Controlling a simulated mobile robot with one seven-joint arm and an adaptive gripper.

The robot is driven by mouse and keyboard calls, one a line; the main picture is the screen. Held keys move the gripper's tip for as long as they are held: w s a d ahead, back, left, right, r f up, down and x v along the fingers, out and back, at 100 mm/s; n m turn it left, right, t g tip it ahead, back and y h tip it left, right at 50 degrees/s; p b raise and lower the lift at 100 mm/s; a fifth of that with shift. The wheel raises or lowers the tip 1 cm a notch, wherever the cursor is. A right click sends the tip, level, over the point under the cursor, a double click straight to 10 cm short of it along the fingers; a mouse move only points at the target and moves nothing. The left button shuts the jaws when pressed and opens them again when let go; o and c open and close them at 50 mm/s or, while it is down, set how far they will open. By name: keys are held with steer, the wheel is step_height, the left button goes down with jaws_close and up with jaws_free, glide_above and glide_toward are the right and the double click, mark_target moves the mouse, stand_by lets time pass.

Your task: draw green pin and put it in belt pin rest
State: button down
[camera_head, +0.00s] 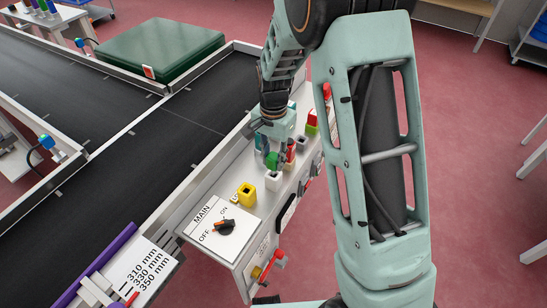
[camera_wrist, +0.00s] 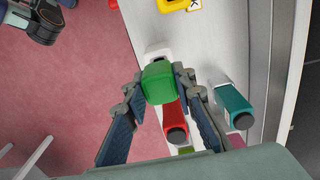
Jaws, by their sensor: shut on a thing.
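The green pin (camera_head: 271,160) is between the fingers of my gripper (camera_head: 276,154), which is shut on it above the control panel. In the wrist view my gripper (camera_wrist: 161,90) grips the green block (camera_wrist: 160,85) from both sides. A white square socket (camera_head: 273,181) lies just in front of the pin in the head view; it is partly covered by the pin in the wrist view (camera_wrist: 157,50). A yellow socket (camera_head: 246,195) stands further along. I cannot tell by its label which socket is the belt pin rest, nor whether the green pin touches the white socket.
A red pin (camera_wrist: 174,120) and a teal pin (camera_wrist: 235,105) stand close by my fingers. A grey socket (camera_head: 300,143) and a red-topped pin (camera_head: 326,92) are further back. A MAIN switch (camera_head: 224,226) sits at the panel's near end. The black conveyor (camera_head: 150,140) runs alongside.

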steer(key=shift+f+b, duration=1.1)
steer(key=shift+f, duration=0.75)
steer(key=c, duration=1.5)
jaws_free()
steer(key=shift+r, duration=0.1)
steer(key=shift+c, duration=0.2)
steer(key=shift+r, duration=0.1)
